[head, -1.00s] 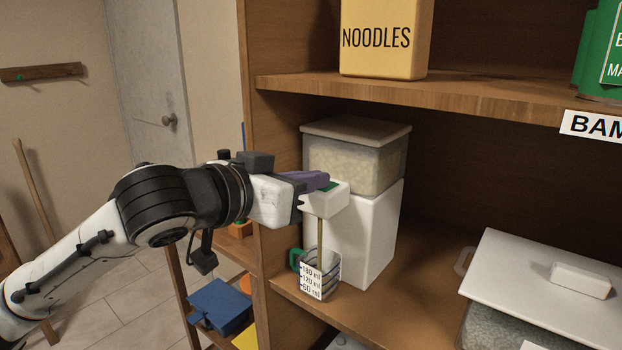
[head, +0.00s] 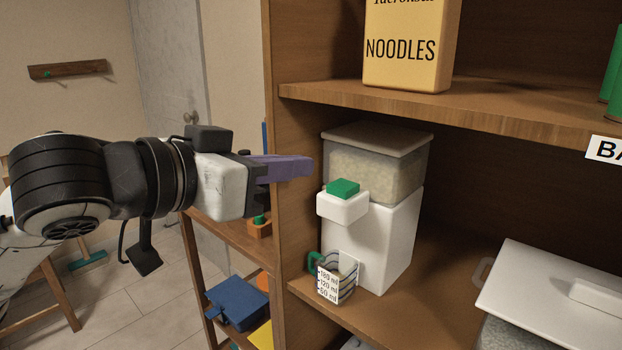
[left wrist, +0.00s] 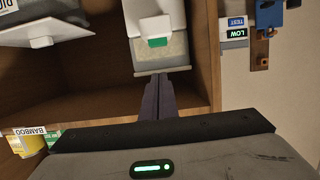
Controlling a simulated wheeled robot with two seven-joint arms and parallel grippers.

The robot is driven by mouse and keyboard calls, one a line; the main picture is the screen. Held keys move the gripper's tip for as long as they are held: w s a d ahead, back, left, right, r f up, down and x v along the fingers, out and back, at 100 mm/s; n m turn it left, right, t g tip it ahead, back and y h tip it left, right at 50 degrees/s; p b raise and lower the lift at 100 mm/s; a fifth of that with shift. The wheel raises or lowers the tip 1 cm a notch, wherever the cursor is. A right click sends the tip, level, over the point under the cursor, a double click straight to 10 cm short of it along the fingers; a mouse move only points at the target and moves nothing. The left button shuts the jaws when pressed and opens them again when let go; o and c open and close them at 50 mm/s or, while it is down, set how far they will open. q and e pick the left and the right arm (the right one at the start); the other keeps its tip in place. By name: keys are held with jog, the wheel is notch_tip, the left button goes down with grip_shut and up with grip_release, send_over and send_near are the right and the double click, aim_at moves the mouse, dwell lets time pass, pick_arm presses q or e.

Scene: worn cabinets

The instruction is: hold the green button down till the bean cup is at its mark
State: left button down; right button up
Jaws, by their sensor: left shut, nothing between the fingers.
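The white dispenser (head: 385,240) stands on the shelf with a clear bin of pale beans (head: 372,172) on top. Its green button (head: 343,187) sits uncovered on the white spout block (head: 342,206); the button also shows in the left wrist view (left wrist: 157,41). The bean cup (head: 337,280), clear with a green handle and 180, 120 and 60 ml labels, stands upright under the spout. Nothing falls into it; its exact fill level is too small to read. My left gripper (head: 308,167), with purple fingers, is shut and empty, up and left of the button, apart from it. My right gripper is out of view.
A shelf above holds a noodles box (head: 405,45). A lidded white container (head: 550,290) stands at the right. The cabinet's upright side panel (head: 292,130) is close to my left gripper. A lower shelf at the left holds a blue box (head: 236,303).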

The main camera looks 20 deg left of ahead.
pick_arm(q)
jog(key=shift+s+a+r+b, duration=0.1)
jog(key=shift+s+a+b, duration=0.1)
jog(key=shift+s+b, duration=0.3)
notch_tip(320, 180, down, 27)
jog(key=s+d+g+y, duration=0.1)
jog(key=s+g+y, duration=0.1)
jog(key=g, duration=0.2)
jog(key=s+a+f+n+g+y, duration=0.3)
jog(key=s+f+g, duration=0.4)
jog(key=s+f, duration=1.35)
jog(key=w+d+f+t+h, duration=0.1)
jog(key=w+d+f+t, duration=0.1)
jog(key=f, duration=0.3)
jog(key=w+d+f+m+t+h+p, duration=0.1)
jog(key=w+d+f+t, duration=0.2)
jog(key=w+f, duration=0.1)
jog(key=shift+d+f, duration=0.15)
jog(key=shift+f, duration=0.2)
